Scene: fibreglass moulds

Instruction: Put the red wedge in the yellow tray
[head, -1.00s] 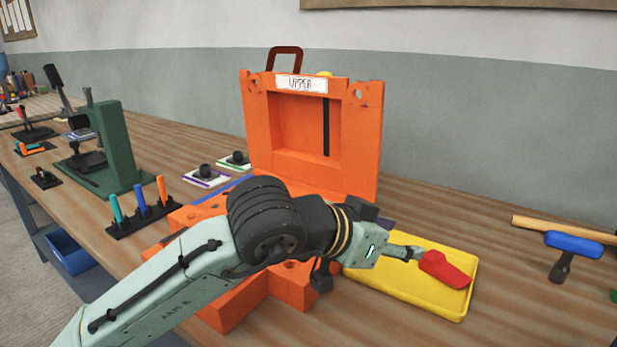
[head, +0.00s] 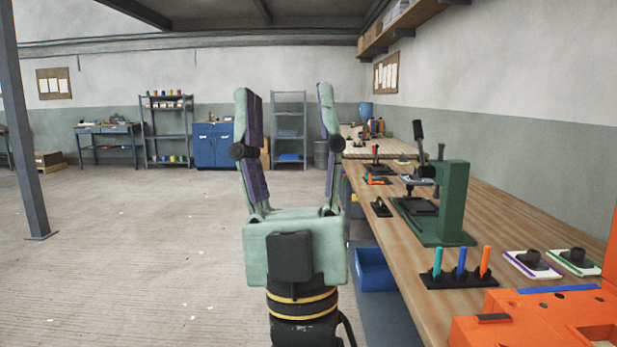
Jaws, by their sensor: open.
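My gripper (head: 287,96) stands upright in the middle of the head view, with its two fingers wide apart and nothing between them. It is over the floor side, left of the workbench. The red wedge and the yellow tray are outside the view now. At the lower right edge, part of the orange mould (head: 540,318) shows on the bench.
The wooden workbench (head: 510,225) runs along the right wall. On it are a green press (head: 450,205), a black rack with three coloured handles (head: 458,280) and two black-knobbed pads (head: 532,262). A blue bin (head: 374,270) sits below. The floor at left is open.

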